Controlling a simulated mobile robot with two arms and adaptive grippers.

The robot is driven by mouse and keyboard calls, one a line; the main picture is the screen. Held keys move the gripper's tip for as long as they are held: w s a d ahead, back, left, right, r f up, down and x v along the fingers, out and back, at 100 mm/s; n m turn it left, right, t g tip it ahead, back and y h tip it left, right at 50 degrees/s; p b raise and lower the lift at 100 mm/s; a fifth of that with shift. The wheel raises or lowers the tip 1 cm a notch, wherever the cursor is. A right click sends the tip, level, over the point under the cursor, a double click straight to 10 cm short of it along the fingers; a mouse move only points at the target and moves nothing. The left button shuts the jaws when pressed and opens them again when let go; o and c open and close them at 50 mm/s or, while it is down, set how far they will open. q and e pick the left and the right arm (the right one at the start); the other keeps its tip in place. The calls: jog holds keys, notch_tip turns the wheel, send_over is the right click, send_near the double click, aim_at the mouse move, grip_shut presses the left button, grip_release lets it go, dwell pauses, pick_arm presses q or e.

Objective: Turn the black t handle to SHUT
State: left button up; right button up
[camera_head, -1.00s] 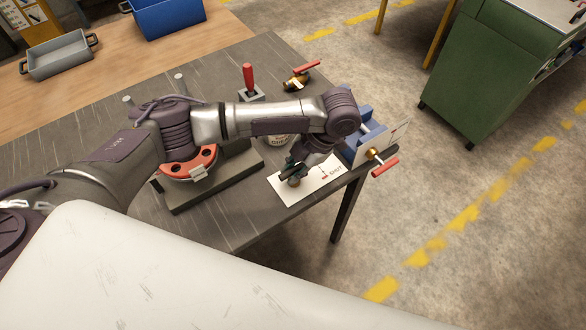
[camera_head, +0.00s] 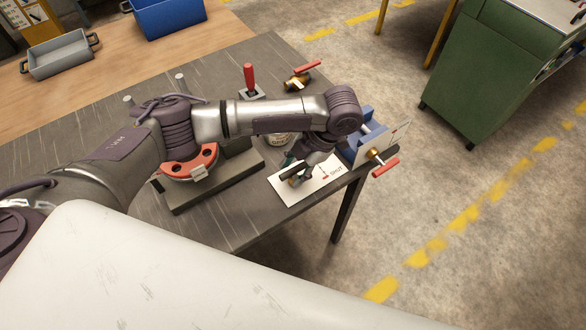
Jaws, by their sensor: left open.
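The black t handle (camera_head: 288,174) is a dark bar above a brass valve body on a white plate (camera_head: 285,193) near the table's front right edge. The plate bears a small red mark and the word SHUT to the right of the handle. My left gripper (camera_head: 303,177) is open, pointing down at the handle from above and right. Its fingers are close beside the handle; I cannot tell whether they touch it. The gripper and wrist hide part of the handle and plate. My right gripper is out of view.
A blue vise-like block (camera_head: 368,133) with a red-handled valve (camera_head: 385,168) stands right of the plate. Another red-handled valve (camera_head: 299,79) and a red upright lever (camera_head: 249,77) are behind. The table's front left is clear.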

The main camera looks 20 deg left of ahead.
pick_arm(q)
jog(key=v, duration=1.1)
jog(key=shift+d+r, duration=0.15)
jog(key=shift+r, duration=0.05)
jog(key=shift+w, duration=0.15)
